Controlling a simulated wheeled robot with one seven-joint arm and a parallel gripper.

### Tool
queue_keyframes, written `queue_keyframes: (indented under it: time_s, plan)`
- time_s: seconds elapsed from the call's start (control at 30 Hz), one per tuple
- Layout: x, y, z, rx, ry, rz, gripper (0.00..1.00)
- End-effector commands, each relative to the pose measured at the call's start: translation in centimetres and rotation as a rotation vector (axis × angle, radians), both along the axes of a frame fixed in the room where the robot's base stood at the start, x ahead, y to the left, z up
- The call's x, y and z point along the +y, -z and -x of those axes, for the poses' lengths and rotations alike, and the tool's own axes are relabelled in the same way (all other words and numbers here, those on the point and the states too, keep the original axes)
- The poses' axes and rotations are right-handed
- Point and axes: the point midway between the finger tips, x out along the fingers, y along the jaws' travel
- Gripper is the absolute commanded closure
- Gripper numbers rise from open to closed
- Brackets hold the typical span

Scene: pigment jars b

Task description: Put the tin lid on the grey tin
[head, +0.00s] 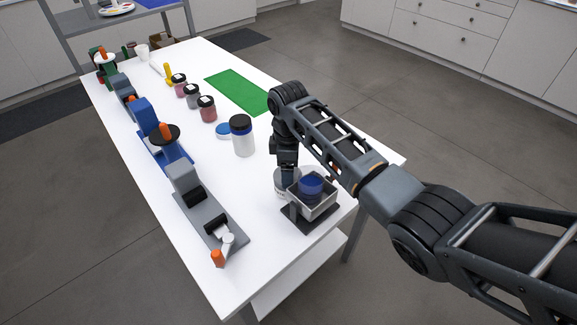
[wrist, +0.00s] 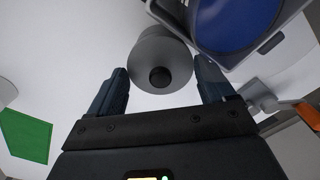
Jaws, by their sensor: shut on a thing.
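The tin lid (wrist: 146,72) is a grey disc with a black knob at its middle. A grey cylindrical body, apparently the grey tin (wrist: 155,36), shows behind the lid in the wrist view. In the head view my gripper (head: 286,165) points down over the grey tin (head: 281,187), at the left side of a small grey bin. My gripper hides the lid there. I cannot tell whether the lid rests on the tin or is just above it.
The grey bin (head: 324,209) holds a blue round thing (head: 311,184) and stands close beside my gripper, near the table's right edge. A white jar with a black lid (head: 243,137) stands further back. Several tools line the left edge. A green mat (head: 237,91) lies behind.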

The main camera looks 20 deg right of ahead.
Motion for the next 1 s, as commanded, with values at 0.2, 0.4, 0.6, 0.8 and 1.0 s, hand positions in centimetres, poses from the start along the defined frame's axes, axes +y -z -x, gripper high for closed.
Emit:
queue_keyframes:
  time_s: [0.2, 0.4, 0.6, 0.8, 1.0]
  plan:
    - [-0.01, 0.38, 0.0, 0.0, 0.0, 0.0, 0.47]
    - [0.0, 0.39, 0.02, 0.0, 0.0, 0.0, 0.47]
    - [0.0, 0.59, 0.02, 0.0, 0.0, 0.0, 0.47]
    - [-0.01, 0.8, 0.02, 0.0, 0.0, 0.0, 0.13]
    - [0.03, 0.85, 0.1, 0.003, 0.0, 0.0, 0.0]
